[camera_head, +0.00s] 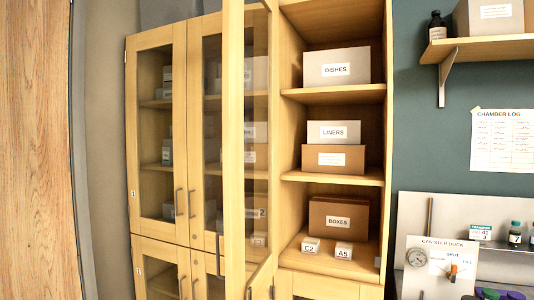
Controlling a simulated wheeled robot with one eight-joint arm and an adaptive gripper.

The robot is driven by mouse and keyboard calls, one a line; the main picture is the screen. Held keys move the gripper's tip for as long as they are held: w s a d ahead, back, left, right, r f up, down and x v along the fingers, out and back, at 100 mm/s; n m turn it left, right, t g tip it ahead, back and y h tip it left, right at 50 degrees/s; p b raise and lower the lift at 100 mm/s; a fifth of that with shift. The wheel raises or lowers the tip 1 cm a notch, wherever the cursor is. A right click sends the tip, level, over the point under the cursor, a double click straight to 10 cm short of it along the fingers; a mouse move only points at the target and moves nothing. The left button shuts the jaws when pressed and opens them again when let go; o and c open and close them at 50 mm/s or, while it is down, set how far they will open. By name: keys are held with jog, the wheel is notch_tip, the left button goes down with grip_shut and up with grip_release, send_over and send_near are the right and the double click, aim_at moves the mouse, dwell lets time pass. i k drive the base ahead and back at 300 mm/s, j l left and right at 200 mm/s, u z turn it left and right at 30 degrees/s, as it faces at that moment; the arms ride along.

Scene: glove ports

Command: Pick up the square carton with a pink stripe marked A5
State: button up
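A small white carton marked A5 (344,250) sits near the front of the lowest visible shelf (330,264) in the open cabinet bay. A pink stripe is too small to make out on it. A similar small white carton marked C2 (311,245) stands just to its left, with a narrow gap between them. A brown box labelled BOXES (337,215) stands behind both. My gripper is not in view.
A glazed cabinet door (234,150) stands open at the bay's left edge. Boxes marked LINERS (334,132) and DISHES (336,66) fill the shelves above. At right are a canister dock panel (440,268), several small bottles and a wall shelf (480,48).

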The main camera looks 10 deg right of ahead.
aim_at(343, 251)
jog(key=j+z, duration=0.95)
jog(key=j, duration=0.5)
jog(key=k+j, duration=0.1)
jog(key=j, duration=0.55)
jog(key=j+z, duration=0.15)
jog(key=j, duration=0.45)
jog(key=i+j+z, duration=0.25)
jog(key=j+z, duration=0.25)
jog(key=i, duration=0.05)
